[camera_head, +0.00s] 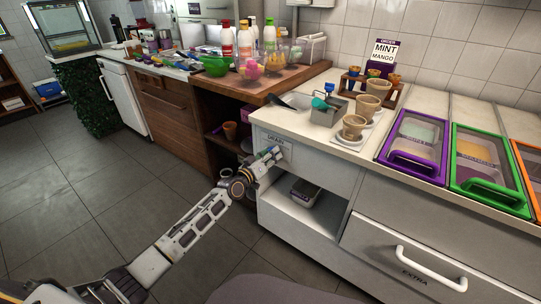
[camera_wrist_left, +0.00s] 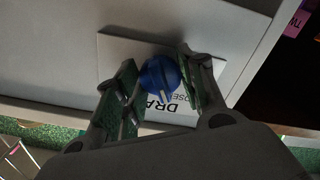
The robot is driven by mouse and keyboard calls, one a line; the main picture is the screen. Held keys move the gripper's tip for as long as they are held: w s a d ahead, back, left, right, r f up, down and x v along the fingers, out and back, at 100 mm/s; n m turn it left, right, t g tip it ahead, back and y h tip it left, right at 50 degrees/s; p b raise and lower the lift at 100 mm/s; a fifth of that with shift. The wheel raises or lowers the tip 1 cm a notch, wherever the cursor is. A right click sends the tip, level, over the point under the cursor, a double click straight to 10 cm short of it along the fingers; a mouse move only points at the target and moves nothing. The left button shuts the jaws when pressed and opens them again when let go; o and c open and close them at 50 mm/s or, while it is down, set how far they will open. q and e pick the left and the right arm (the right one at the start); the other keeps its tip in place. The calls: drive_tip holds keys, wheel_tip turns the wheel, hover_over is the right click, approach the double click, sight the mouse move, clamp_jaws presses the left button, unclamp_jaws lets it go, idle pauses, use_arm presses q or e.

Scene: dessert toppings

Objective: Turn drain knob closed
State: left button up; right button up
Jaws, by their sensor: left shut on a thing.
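The drain knob (camera_wrist_left: 160,75) is round and blue with a white mark on its lower edge in the left wrist view. It sits on a pale label plate (camera_wrist_left: 120,47) whose letters "DRA" and part of "CLOSED" show beside it. In the head view the plate (camera_head: 273,138) reads "DRAIN" on the white cabinet front, and the knob is mostly hidden by my gripper. My left gripper (camera_head: 272,155) is at the plate; in the wrist view its fingers (camera_wrist_left: 158,78) are on either side of the knob, shut on it. My right gripper is not in view.
Above the plate is a white counter (camera_head: 300,124) with a metal dipper well (camera_head: 328,112), cups in holders (camera_head: 353,127) and lidded tubs (camera_head: 414,146). The tiled floor at left is clear.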

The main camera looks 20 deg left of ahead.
use_arm(q)
drive_tip(key=shift+n, duration=1.6)
drive_tip(key=o, duration=1)
drive_tip(key=shift+s, duration=0.15)
drive_tip(key=shift+v, duration=5.85)
